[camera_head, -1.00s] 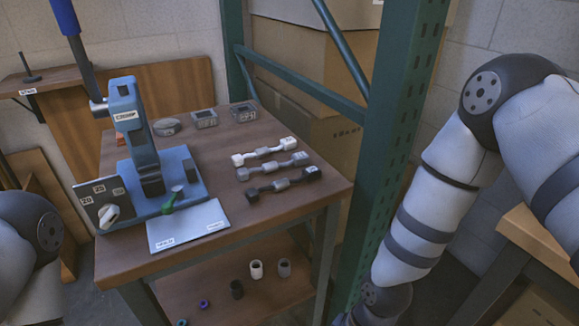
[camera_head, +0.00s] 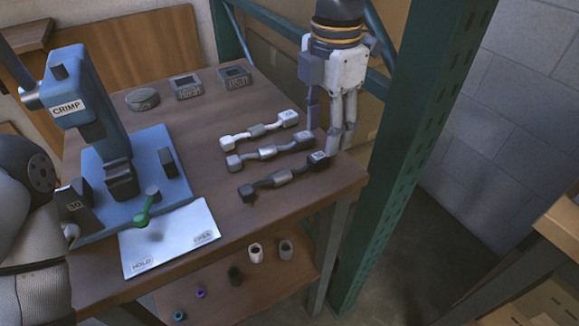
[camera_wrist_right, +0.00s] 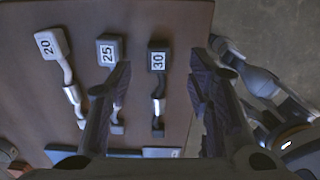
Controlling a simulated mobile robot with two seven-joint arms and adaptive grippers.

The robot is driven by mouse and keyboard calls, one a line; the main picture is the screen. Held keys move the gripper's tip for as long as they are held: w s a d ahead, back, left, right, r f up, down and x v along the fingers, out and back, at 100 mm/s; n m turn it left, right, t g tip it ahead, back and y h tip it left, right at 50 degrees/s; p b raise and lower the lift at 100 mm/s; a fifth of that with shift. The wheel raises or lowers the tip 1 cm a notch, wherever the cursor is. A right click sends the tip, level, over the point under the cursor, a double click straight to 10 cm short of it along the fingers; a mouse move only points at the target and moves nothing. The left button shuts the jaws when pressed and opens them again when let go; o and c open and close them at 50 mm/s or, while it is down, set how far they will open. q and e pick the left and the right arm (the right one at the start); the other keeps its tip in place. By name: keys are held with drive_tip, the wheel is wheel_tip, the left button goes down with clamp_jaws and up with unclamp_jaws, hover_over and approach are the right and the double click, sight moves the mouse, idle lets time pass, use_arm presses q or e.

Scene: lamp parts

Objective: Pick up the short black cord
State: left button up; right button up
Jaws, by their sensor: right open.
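The black cord (camera_head: 283,176) lies on the table, the nearest of three cords in the head view. In the right wrist view the dark cord (camera_wrist_right: 158,85) has an end block marked 30 and lies between my fingers as seen from above. My right gripper (camera_head: 330,130) points down at the table's right side, by the cords' right ends; it also shows in the wrist view (camera_wrist_right: 160,75), open and empty. Whether its fingertips touch the table I cannot tell. A grey cord (camera_head: 268,152) and a white cord (camera_head: 259,129) lie behind the black one. My left gripper is out of view.
A blue crimp press (camera_head: 88,120) stands at the table's left. A green shelf post (camera_head: 405,150) rises close beyond the table's right edge. Small grey boxes (camera_head: 187,86) sit at the back.

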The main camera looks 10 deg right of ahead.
sight(321, 154)
wheel_tip(321, 154, down, 6)
drive_tip(key=shift+a+r, duration=0.1)
drive_tip(key=shift+r, duration=0.1)
clamp_jaws()
drive_tip(key=shift+w+r, duration=0.1)
drive_tip(key=shift+r, duration=0.05)
